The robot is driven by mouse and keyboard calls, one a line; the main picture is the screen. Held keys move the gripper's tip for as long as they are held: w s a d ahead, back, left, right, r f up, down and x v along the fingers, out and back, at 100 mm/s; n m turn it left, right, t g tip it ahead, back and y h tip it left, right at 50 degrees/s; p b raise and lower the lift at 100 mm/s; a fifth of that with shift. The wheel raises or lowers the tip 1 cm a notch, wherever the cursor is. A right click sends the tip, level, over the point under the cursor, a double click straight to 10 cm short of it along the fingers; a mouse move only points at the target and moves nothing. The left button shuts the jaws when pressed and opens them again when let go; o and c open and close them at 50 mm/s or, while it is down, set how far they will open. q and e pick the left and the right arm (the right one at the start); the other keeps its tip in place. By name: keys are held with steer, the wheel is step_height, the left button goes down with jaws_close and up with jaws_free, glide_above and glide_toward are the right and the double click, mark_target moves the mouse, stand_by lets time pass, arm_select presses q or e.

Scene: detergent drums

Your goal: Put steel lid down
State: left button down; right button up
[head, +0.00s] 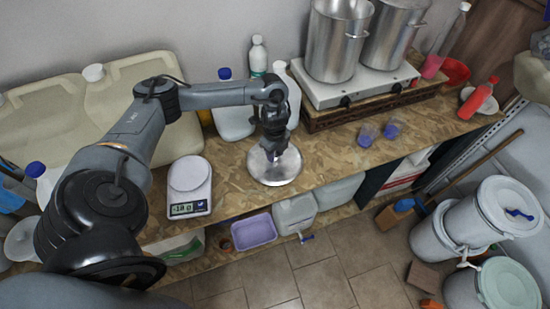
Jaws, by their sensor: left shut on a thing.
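The steel lid (264,174) is a round, shiny disc at the front part of the wooden counter, in the middle of the head view. My left gripper (275,152) is directly above it, pointing down, and is shut on the lid near its centre. The fingertips and the lid's grip are small and partly hidden by the gripper. The lid looks flat and at or very close to the counter top; I cannot tell whether it touches. My right gripper is not in view.
A kitchen scale (190,188) stands left of the lid. Bottles (233,122) stand behind it. Steel pots (337,45) sit on a hot plate (355,88) at the back right. Two small cups (368,134) stand to the right. The counter between lid and cups is clear.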

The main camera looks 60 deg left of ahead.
arm_select(q)
steer(key=shift+f, duration=1.6)
steer(key=shift+f, duration=0.15)
steer(key=c, duration=0.8)
jaws_free()
steer(key=shift+o, duration=0.2)
